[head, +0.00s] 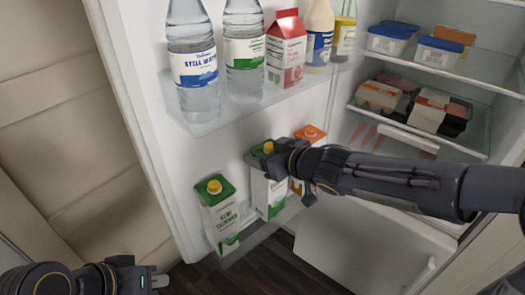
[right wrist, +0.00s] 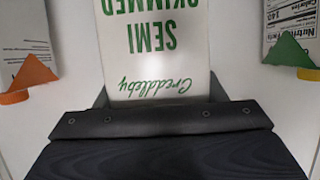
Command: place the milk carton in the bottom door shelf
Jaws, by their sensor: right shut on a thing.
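The milk carton (head: 274,197) is white with green print and a green top. In the head view it is at the bottom door shelf (head: 262,236), between two other cartons, and looks nearly upright. I cannot tell whether its base touches the shelf. My right gripper (head: 272,163) is shut on its upper part and hides some of it. In the right wrist view the carton (right wrist: 155,45) sits between the fingers, with "Creddleby semi skimmed" upside down. My left gripper (head: 157,281) is low at the left, away from the fridge; its jaw opening is unclear.
A green-topped carton (head: 220,218) stands left of the milk, and an orange-topped carton (head: 310,133) right of it. Bottles (head: 194,60) and a red carton (head: 286,50) fill the door shelf above, close over my right gripper. The fridge interior with tubs and egg boxes is at right.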

